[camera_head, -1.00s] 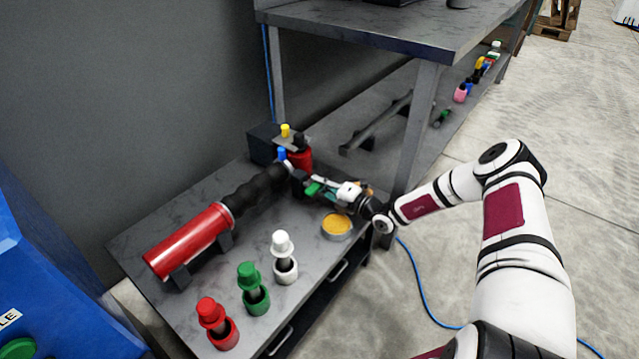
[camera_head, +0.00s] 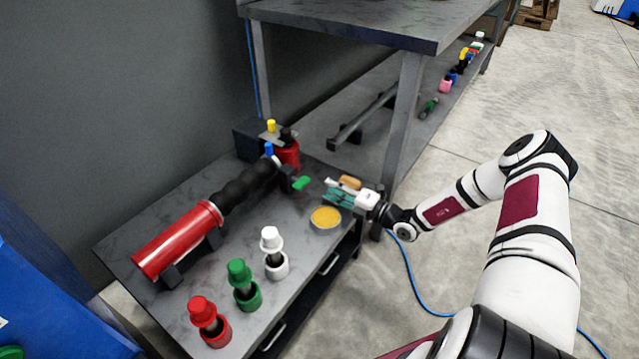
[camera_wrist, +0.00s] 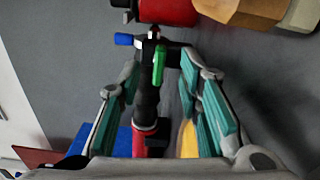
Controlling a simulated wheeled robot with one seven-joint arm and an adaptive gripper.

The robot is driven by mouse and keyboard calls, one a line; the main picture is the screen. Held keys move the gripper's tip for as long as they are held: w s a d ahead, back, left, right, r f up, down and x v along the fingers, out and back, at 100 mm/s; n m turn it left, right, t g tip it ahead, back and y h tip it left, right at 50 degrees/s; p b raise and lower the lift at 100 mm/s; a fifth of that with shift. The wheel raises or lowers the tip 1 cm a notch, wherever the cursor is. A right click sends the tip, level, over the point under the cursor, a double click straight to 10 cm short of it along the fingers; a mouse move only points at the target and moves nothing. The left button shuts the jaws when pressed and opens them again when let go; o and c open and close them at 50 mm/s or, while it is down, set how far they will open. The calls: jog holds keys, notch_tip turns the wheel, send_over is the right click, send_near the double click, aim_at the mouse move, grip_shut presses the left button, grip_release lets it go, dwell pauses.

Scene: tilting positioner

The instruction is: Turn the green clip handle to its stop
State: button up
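The green clip handle (camera_head: 301,183) sits at the right end of the black ribbed tube, by a dark clamp block (camera_head: 286,178). In the wrist view the green handle (camera_wrist: 158,65) stands lengthwise ahead of my fingers, near the centre. My gripper (camera_head: 334,192) is to the right of the handle in the head view, apart from it. In the wrist view my gripper (camera_wrist: 160,98) has its teal finger pads spread wide with nothing between them touching. The tube with its red cylinder (camera_head: 178,240) lies on the grey bench. Whether the handle is at its stop cannot be told.
A blue knob (camera_head: 268,149), a yellow knob (camera_head: 271,126) and a red canister (camera_head: 288,153) stand behind the clamp. A yellow-filled round tin (camera_head: 325,217) lies in front of my gripper. Red, green and white capped posts (camera_head: 273,252) line the front edge.

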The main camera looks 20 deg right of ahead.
jog(key=shift+v, duration=1.25)
